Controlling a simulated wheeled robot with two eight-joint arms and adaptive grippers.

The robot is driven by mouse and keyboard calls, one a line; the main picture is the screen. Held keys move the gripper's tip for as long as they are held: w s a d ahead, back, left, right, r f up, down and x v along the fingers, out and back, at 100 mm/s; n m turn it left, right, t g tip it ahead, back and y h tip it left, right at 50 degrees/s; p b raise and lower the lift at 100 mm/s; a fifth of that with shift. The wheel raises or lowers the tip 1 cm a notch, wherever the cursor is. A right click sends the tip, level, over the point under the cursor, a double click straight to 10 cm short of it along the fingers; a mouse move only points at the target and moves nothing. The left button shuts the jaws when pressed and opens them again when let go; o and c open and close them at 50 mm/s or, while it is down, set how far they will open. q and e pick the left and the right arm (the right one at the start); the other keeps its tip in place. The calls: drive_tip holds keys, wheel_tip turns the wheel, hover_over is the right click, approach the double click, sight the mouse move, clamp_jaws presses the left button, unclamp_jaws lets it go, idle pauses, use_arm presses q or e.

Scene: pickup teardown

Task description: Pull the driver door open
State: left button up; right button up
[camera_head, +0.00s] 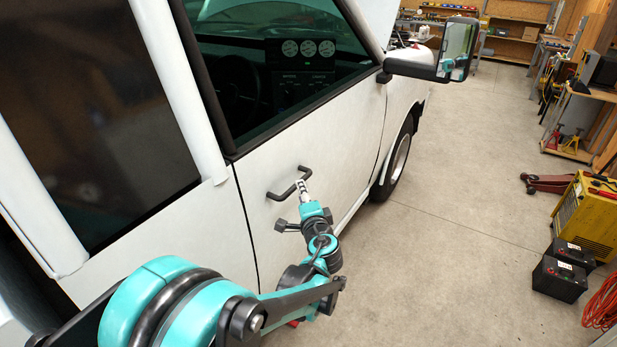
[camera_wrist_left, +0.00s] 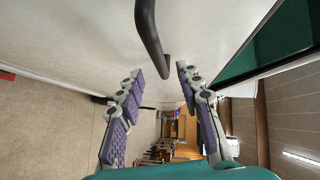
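The white driver door (camera_head: 330,150) appears shut, with its rear edge in line with the body panel. Its black bar handle (camera_head: 280,194) sits below the window. My left gripper (camera_head: 301,187) is at the front part of the handle, its fingers overlapping it in the head view. In the left wrist view the fingers (camera_wrist_left: 160,73) are spread apart. The handle (camera_wrist_left: 148,30) runs from the top edge down to the gap between the fingertips, with no clear contact on either side. My right gripper is not in view.
The side mirror (camera_head: 425,68) juts out at the door's front. Bare concrete floor (camera_head: 450,200) lies to the right of the pickup. A yellow machine (camera_head: 590,215), black boxes (camera_head: 560,275) and a red jack (camera_head: 548,183) stand further right.

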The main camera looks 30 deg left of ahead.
use_arm(q)
drive_tip(key=b+x, duration=0.1)
drive_tip(key=x, duration=0.5)
drive_tip(key=shift+w+a+f, duration=0.15)
drive_tip(key=shift+a, duration=0.1)
clamp_jaws()
